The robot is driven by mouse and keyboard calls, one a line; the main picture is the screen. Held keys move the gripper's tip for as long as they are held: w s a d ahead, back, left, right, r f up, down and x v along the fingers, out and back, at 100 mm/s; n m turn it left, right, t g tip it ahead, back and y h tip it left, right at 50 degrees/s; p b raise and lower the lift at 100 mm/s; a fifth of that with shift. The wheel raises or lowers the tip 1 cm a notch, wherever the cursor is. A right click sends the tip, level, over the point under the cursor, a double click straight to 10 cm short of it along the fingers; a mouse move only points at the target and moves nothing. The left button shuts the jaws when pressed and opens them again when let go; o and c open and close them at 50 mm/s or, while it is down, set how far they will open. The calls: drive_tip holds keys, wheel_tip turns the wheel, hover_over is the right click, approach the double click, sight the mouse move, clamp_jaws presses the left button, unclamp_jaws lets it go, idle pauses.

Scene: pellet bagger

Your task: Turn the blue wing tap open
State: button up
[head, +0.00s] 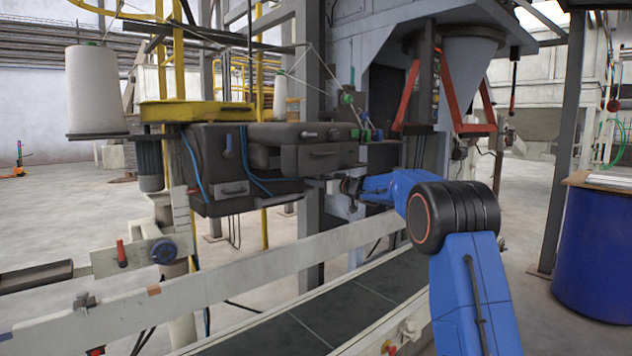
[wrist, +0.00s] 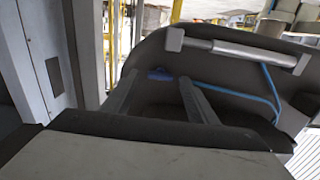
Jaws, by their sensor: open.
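The blue wing tap (wrist: 159,74) shows in the wrist view as a small blue piece against a dark housing (wrist: 215,85). It lies in line with the gap between my fingertips. My gripper (wrist: 158,80) is open, with a finger on each side of that gap and nothing held. How far the tips are from the tap is hard to tell. In the head view my gripper (head: 338,187) is by the lower right of the dark sewing-head housing (head: 270,180). A small blue upright piece (head: 228,145) on that housing may be the tap; I cannot be sure.
Blue hoses (head: 190,165) hang on the housing, and a grey bar handle (wrist: 240,53) is right of the tap in the wrist view. A pale rail (head: 240,270) and a dark conveyor belt (head: 340,310) run below. A blue drum (head: 598,245) stands right.

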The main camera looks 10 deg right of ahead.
drive_tip(key=shift+x, duration=0.9)
drive_tip(key=c, duration=1.1)
drive_tip(key=shift+o, duration=0.2)
